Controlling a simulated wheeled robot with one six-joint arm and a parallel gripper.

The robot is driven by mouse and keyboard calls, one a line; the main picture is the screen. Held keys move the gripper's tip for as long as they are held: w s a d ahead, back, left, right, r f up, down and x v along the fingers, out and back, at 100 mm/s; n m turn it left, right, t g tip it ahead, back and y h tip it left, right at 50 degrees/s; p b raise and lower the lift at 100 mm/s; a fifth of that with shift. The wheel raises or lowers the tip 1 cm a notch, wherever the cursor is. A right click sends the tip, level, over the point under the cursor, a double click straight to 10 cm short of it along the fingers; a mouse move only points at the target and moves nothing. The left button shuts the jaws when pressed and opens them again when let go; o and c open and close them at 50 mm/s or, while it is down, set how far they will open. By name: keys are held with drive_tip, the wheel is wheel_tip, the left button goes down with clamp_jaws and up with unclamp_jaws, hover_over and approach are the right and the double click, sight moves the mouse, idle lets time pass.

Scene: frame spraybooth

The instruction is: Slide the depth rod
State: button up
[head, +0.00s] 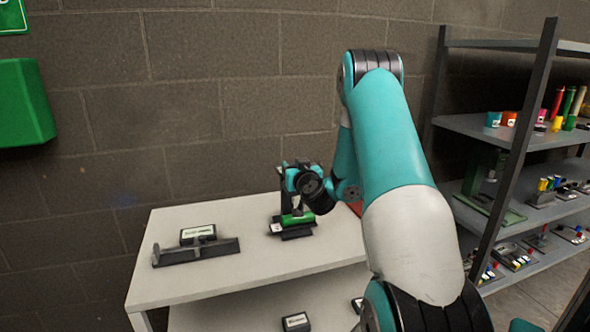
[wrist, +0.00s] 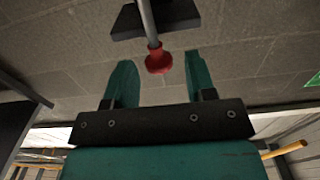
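In the wrist view a grey rod (wrist: 149,22) with a red knob (wrist: 158,61) on its end comes out of a dark block (wrist: 178,17). I take it for the depth rod. My gripper (wrist: 160,66) is open. Its two teal fingers stand wide apart on either side of the knob, with a gap on both sides. I cannot tell whether the knob is level with the fingertips or beyond them. In the head view my gripper is over a dark fixture (head: 297,234) with a green part on the white table; my wrist hides much of it, including the rod.
A dark bar-shaped fixture with a labelled block (head: 197,236) sits on the left of the white table (head: 170,285). Small dark boxes (head: 296,321) are on the lower shelf. A grey shelf rack (head: 485,130) stands at right. The table between the two fixtures is clear.

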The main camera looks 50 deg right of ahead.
drive_tip(key=b+v, duration=1.7)
drive_tip(key=b, duration=0.5)
drive_tip(key=shift+s+b, duration=0.2)
drive_tip(key=shift+b, duration=0.1)
drive_tip(key=shift+a, duration=0.1)
